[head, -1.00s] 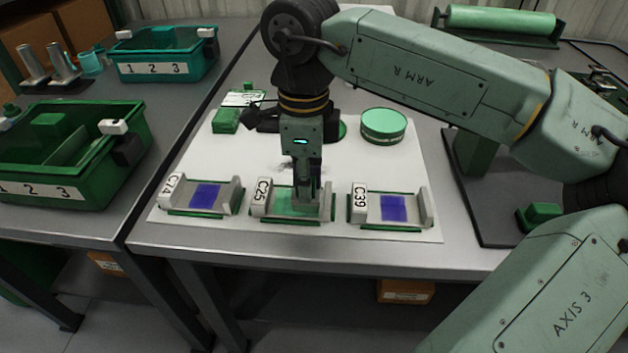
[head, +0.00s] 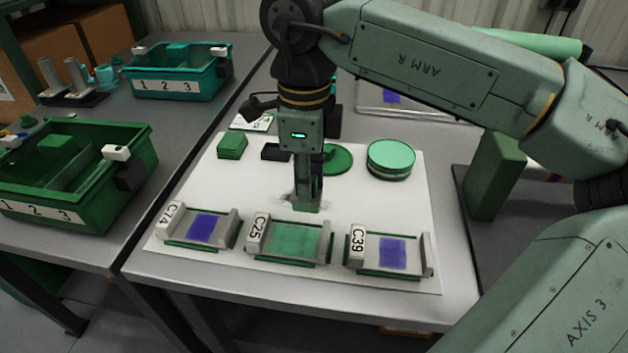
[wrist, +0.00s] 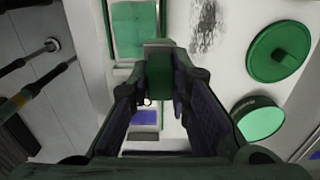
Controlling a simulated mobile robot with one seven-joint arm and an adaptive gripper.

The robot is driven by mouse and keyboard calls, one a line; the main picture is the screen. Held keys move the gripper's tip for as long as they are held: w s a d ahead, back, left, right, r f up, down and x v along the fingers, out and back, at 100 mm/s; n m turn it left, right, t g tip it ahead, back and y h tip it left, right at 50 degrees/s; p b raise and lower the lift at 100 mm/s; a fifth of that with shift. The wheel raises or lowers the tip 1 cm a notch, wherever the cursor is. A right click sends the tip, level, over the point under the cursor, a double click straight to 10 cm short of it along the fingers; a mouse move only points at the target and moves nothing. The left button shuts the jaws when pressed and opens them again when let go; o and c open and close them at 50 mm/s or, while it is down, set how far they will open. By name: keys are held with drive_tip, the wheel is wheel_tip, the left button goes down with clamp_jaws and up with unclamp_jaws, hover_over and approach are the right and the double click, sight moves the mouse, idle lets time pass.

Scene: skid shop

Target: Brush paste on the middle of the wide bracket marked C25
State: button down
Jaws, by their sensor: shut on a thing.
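The bracket marked C25 (head: 288,241) lies in the middle of the front row on the white sheet. A green layer covers its middle; it also shows at the top of the wrist view (wrist: 135,28). My gripper (head: 307,190) is just behind this bracket, apart from it, pointing down. It is shut on a green block-like tool (wrist: 159,75) with a greyish end, perhaps the brush; its tip is partly hidden. A round tin (head: 391,158) with a pale green top stands at the back right. A flat green disc (head: 338,159) lies beside it.
Bracket C39 (head: 390,252) is to the right and a bracket reading like C74 (head: 200,228) to the left, both with blue-purple middles. A green block (head: 232,146) lies at the back left. Green bins (head: 75,180) and teal bins (head: 180,75) stand on the left bench.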

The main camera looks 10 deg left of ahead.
drive_tip(key=shift+r+p, duration=0.95)
drive_tip(key=shift+r, duration=0.7)
